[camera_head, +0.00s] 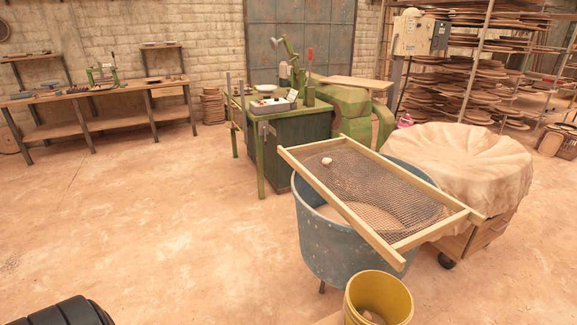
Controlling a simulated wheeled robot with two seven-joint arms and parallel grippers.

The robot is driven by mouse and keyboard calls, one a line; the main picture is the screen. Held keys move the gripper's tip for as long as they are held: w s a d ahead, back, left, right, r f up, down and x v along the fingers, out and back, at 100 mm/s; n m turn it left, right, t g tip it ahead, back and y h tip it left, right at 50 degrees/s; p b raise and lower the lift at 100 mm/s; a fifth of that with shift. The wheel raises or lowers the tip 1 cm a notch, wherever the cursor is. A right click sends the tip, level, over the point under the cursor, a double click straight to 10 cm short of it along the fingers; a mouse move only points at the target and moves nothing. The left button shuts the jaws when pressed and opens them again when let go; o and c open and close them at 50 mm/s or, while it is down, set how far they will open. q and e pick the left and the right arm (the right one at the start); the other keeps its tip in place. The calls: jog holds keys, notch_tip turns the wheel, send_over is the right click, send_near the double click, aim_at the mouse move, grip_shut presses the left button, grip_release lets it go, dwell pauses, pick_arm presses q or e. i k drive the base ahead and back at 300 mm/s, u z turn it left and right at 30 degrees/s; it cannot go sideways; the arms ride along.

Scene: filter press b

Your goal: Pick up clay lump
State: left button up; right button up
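A small whitish lump (327,161), which looks like the clay lump, lies on the mesh of a wood-framed sieve (375,186), near the frame's far left corner. The sieve rests slantwise across the top of a round blue tub (322,238). Inside the tub, a pale surface shows below the mesh. Neither of my grippers is in view, so I cannot see whether they are open or shut.
A yellow bucket (378,298) stands in front of the tub. A cloth-covered round load (462,165) sits on a wheeled wooden cart at right. A green machine bench (285,125) stands behind the tub. The floor at left is clear up to a workbench (100,98).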

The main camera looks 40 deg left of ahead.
aim_at(326, 161)
jog(key=u, duration=0.35)
jog(key=k, duration=0.4)
jog(key=u, duration=1.3)
jog(key=i, duration=0.9)
jog(key=u, duration=0.7)
jog(key=i, duration=1)
jog(key=z, duration=0.75)
jog(key=i, duration=0.85)
jog(key=z, duration=0.75)
